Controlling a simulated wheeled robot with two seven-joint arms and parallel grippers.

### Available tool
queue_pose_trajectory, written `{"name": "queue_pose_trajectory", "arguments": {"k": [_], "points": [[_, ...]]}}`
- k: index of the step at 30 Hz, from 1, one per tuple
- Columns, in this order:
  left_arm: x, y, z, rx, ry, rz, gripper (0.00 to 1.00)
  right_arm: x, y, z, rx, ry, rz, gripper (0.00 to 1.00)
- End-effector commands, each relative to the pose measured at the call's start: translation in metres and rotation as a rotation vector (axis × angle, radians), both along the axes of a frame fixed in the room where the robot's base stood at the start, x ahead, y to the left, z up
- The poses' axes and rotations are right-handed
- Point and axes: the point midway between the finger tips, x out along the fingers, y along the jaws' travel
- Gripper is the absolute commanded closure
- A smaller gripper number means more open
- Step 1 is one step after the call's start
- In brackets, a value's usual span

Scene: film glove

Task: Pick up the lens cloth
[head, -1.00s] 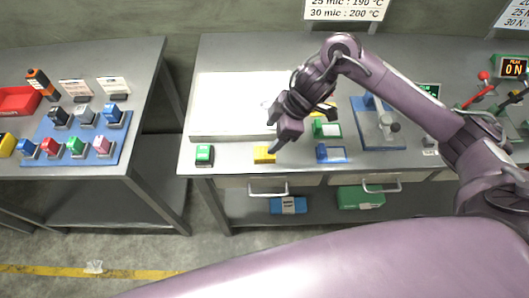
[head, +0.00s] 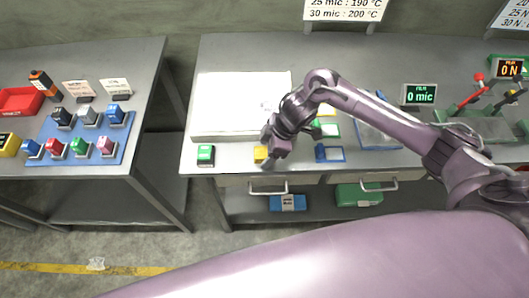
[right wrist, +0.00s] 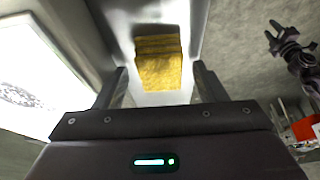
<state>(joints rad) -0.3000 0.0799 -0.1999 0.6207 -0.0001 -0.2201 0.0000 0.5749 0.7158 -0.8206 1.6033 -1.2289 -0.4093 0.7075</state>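The lens cloth, a folded yellow cloth (head: 259,154), lies near the front edge of the grey bench, partly hidden behind my right gripper (head: 268,150). In the right wrist view the cloth (right wrist: 158,65) lies ahead of the right gripper (right wrist: 160,88), roughly centred between its two spread fingers. The right gripper is open and empty, with the cloth just beyond its fingertips. A dark gripper-like part, apparently my left gripper (right wrist: 285,40), shows small at the upper right of the right wrist view. Its finger state is unclear.
A white board (head: 235,100) lies behind the cloth. Drawer handles (head: 267,188) stick out below the bench edge.

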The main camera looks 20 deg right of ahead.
Motion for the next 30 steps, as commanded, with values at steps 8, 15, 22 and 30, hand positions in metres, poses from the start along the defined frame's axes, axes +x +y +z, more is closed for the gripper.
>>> {"name": "queue_pose_trajectory", "arguments": {"k": [8, 15, 22, 30], "points": [[0.0, 0.0, 0.0, 0.0, 0.0, 0.0, 0.64, 0.0, 0.0, 0.0, 0.0, 0.0, 0.0, 0.73], [0.0, 0.0, 0.0, 0.0, 0.0, 0.0, 0.64, 0.0, 0.0, 0.001, 0.0, 0.0, 0.0, 0.81], [0.0, 0.0, -0.001, 0.0, 0.0, 0.0, 0.64, 0.001, 0.0, 0.009, 0.002, -0.002, 0.001, 0.81], [0.0, 0.0, -0.008, 0.0, 0.0, 0.0, 0.64, 0.002, 0.0, 0.057, 0.001, -0.01, 0.003, 0.81]]}}
